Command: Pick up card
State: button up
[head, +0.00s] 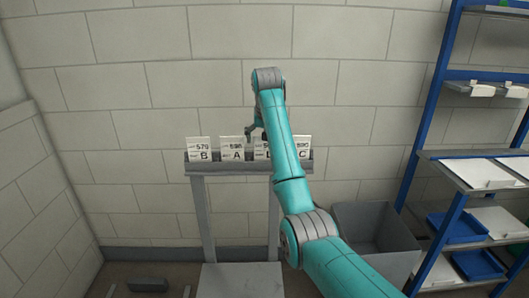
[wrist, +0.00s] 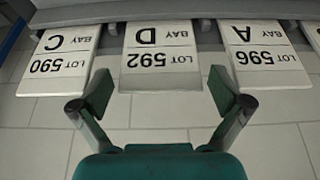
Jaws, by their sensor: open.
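Several white cards stand in a row on a grey rack (head: 235,170) in the head view: B (head: 199,155), A (head: 232,154), D (head: 260,146) and C (head: 304,147). My arm partly covers D and C. My gripper (head: 255,133) is at the card tops, near A and D. In the wrist view the cards appear upside down: C, lot 590 (wrist: 60,62), D, lot 592 (wrist: 158,62), and A, lot 596 (wrist: 264,62). My gripper (wrist: 161,92) is open, its fingers either side of the free end of card D. Nothing is held.
A grey bin (head: 375,230) stands on the floor right of the rack. A blue shelf unit (head: 428,125) with blue trays (head: 455,228) stands at the far right. The block wall is close behind the rack.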

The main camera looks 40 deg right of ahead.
jog(key=shift+w+f, duration=0.1)
jog(key=shift+f, duration=0.25)
jog(key=c, duration=0.8)
jog(key=shift+c, duration=0.2)
